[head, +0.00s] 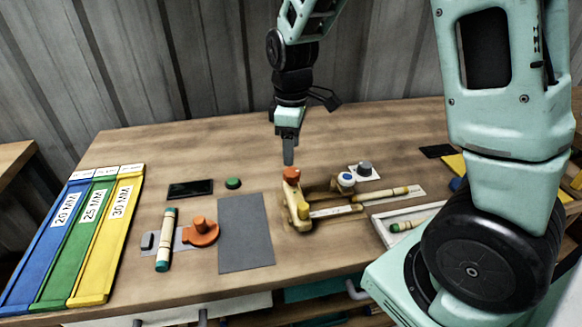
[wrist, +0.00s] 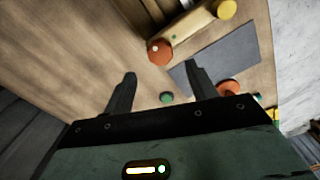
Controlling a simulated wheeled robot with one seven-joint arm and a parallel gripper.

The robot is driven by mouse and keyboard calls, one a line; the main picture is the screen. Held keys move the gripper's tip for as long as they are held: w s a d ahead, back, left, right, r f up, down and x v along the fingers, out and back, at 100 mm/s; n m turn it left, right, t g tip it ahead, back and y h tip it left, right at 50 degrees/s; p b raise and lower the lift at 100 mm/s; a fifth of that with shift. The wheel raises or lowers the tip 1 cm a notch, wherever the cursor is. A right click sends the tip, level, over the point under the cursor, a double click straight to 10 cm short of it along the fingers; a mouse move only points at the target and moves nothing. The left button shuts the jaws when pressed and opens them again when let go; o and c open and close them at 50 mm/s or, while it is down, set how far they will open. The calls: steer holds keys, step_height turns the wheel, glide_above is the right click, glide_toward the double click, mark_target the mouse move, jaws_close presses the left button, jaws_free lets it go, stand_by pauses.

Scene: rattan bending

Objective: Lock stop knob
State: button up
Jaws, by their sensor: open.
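An orange knob (head: 291,174) stands on top of the yellow bending jig (head: 298,205); it also shows in the wrist view (wrist: 160,52). A second orange knob (head: 200,228) sits on an orange disc on a grey strip, left of the grey mat. A white knob with a blue top (head: 346,179) and a grey knob on a white plate (head: 364,168) are right of the jig. Which one is the stop knob, I cannot tell. My gripper (head: 288,158) points down above the jig's orange knob, apart from it. In the wrist view its fingers (wrist: 160,72) are spread and empty.
Blue, green and yellow labelled trays (head: 75,235) lie at the left. A grey mat (head: 245,235), a green button (head: 233,183), a dark panel (head: 190,189) and a rattan piece (head: 166,240) lie on the wooden table. A white tray (head: 385,232) is at right. The table's back left is clear.

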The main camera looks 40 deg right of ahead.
mark_target(292, 172)
step_height(292, 172, down, 7)
steer(key=shift+r, duration=0.1)
stand_by(0.3)
steer(key=c, duration=1)
